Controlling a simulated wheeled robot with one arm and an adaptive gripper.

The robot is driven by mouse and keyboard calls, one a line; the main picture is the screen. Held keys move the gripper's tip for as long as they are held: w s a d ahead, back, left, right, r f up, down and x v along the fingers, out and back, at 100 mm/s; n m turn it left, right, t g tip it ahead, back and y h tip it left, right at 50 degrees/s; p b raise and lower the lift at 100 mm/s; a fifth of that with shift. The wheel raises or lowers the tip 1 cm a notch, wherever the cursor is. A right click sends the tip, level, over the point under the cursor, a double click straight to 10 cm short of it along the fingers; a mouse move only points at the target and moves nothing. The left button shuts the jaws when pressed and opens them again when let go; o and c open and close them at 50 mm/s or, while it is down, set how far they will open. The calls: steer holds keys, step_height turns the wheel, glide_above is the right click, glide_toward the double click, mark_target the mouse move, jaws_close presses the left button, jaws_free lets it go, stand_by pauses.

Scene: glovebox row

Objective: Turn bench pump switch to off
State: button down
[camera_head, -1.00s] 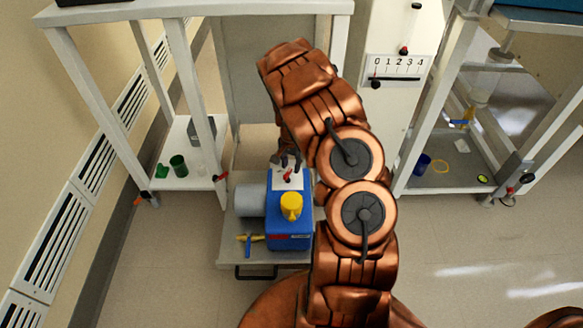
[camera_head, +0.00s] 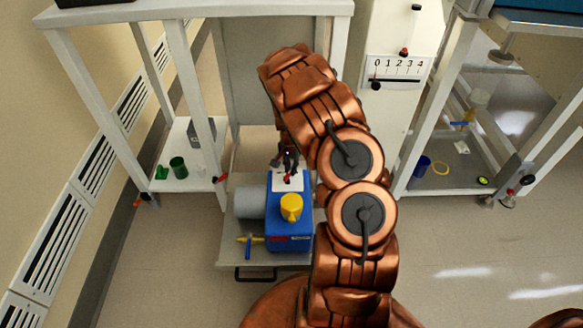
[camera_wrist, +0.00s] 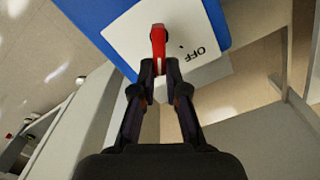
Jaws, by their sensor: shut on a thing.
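The bench pump (camera_head: 289,229) is a blue box with a yellow knob (camera_head: 291,206) on top and a grey motor at its left side, in the head view. A white plate (camera_wrist: 205,35) on the pump carries the red switch (camera_wrist: 158,42) and the word OFF (camera_wrist: 195,52), seen in the wrist view. The switch lever points away from the OFF mark, which lies to its right in the picture. My gripper (camera_wrist: 160,72) is shut on the near end of the red switch lever. In the head view my gripper (camera_head: 288,163) is at the plate's far edge.
The pump stands on a low grey cart (camera_head: 228,250) with a yellow-and-blue valve (camera_head: 249,241) on it. A white-framed bench stands behind and left, with a green cup (camera_head: 179,167) on its lower shelf. Another frame is at right.

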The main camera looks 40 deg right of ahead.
steer(key=shift+n, duration=0.3)
steer(key=shift+w+a+r+n+p, duration=0.1)
steer(key=shift+n+p, duration=0.8)
steer(key=shift+p, duration=0.05)
steer(key=shift+w+a+n+p, duration=0.1)
steer(key=shift+n+p, duration=0.4)
steer(key=shift+n, duration=0.35)
steer(key=shift+w+a+n+p, duration=0.1)
steer(key=shift+n+p, duration=0.35)
steer(key=shift+n, duration=0.4)
steer(key=c, duration=1.2)
jaws_free()
steer(key=shift+w, duration=0.1)
step_height(320, 180, up, 12)
